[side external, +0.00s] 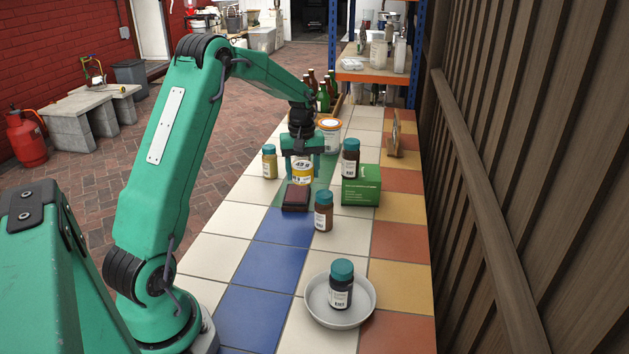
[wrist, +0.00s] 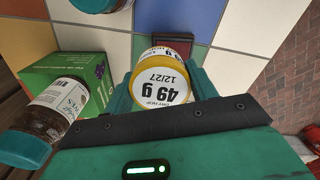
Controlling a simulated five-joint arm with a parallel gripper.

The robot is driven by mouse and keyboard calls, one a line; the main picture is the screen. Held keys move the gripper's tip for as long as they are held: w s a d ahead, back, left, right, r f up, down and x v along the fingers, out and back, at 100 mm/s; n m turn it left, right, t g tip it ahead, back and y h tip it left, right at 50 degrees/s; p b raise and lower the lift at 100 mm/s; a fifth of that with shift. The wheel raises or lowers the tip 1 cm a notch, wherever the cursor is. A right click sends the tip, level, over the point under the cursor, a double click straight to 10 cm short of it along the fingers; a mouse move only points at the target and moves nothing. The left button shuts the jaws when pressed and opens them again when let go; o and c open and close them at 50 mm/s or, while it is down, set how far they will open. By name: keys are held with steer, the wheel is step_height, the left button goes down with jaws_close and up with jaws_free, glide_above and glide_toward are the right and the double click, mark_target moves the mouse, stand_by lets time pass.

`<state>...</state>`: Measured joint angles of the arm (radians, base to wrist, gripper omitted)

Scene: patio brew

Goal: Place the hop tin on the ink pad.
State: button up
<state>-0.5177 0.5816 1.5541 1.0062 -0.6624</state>
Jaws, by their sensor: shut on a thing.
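The hop tin (side external: 302,172) is a short yellow tin with a white label. In the wrist view the tin (wrist: 160,84) shows "49 g" and "12/27" on its face. My gripper (side external: 301,162) is shut on it, with one finger on each side. The ink pad (side external: 295,198) is a dark, reddish flat block on the tiles, just in front of and below the tin in the side view. In the wrist view the ink pad (wrist: 172,24) lies beyond the tin, partly hidden by it. I cannot tell whether the tin touches it.
Close around stand a yellowish jar (side external: 269,162), brown jars (side external: 350,160) (side external: 323,213), a green box (side external: 363,186) and a white tub (side external: 329,136). A dark jar (side external: 341,286) stands in a pale dish (side external: 316,304) nearer. The blue tiles in front of the pad are clear.

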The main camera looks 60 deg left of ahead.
mark_target(296, 193)
steer(key=a+f, duration=0.1)
steer(key=a, duration=0.1)
steer(key=a+f, duration=0.1)
steer(key=shift+a+f, duration=0.1)
steer(key=shift+a, duration=0.25)
steer(key=shift+f, duration=2)
steer(key=shift+f, duration=0.15)
steer(key=o, duration=1)
step_height(296, 193, up, 12)
steer(key=shift+r, duration=0.2)
steer(key=shift+d, duration=0.15)
